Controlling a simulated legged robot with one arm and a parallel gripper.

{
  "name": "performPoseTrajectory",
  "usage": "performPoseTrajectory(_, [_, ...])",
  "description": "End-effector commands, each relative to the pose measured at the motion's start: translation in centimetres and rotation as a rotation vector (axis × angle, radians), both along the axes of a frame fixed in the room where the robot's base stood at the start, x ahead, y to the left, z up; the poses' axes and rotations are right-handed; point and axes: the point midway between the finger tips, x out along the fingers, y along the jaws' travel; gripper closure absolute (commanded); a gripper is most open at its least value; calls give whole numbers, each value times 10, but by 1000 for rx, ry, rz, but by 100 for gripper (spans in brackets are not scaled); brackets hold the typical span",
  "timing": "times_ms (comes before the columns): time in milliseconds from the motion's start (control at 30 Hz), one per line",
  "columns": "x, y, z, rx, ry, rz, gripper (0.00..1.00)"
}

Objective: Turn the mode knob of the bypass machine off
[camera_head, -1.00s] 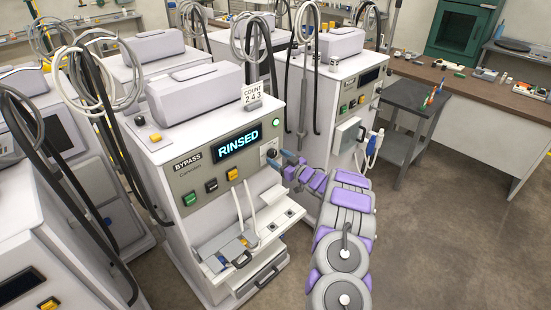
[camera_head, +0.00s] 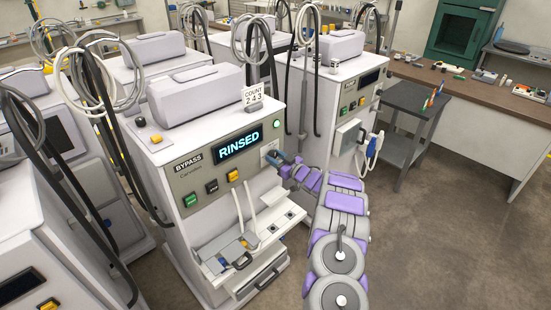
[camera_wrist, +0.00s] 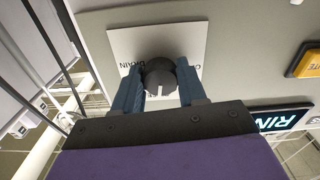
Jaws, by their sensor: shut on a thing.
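The bypass machine (camera_head: 215,215) is a white cabinet with a grey front panel, a "BYPASS" label and a lit display (camera_head: 239,143) reading "RINSED". Its dark round mode knob (camera_wrist: 160,76) sits on a white square plate (camera_wrist: 190,40) in the wrist view. A white mark on the knob points toward my palm. "DRAIN" is legible on the plate at the left; lettering at the right is partly covered. My gripper (camera_wrist: 160,88) has its blue fingers on either side of the knob, shut on it. In the head view my gripper (camera_head: 275,160) reaches the panel's right end and hides the knob.
Green, black and yellow buttons (camera_head: 232,174) sit left of the knob. A shelf with tubing connectors (camera_head: 240,245) juts out below. A similar machine (camera_head: 335,90) stands close behind at the right. Open floor (camera_head: 440,240) lies at the right.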

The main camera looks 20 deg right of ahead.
Motion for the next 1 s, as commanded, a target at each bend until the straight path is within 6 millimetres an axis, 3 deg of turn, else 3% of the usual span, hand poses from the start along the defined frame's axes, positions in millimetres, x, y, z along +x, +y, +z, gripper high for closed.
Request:
performPoseTrajectory(133, [0,-1,0,0,0,-2,89])
performPoseTrajectory(467, [1,-2,1,-43,-17,-3,89])
performPoseTrajectory(1000, [1,-2,2,-440,-162,-2,89])
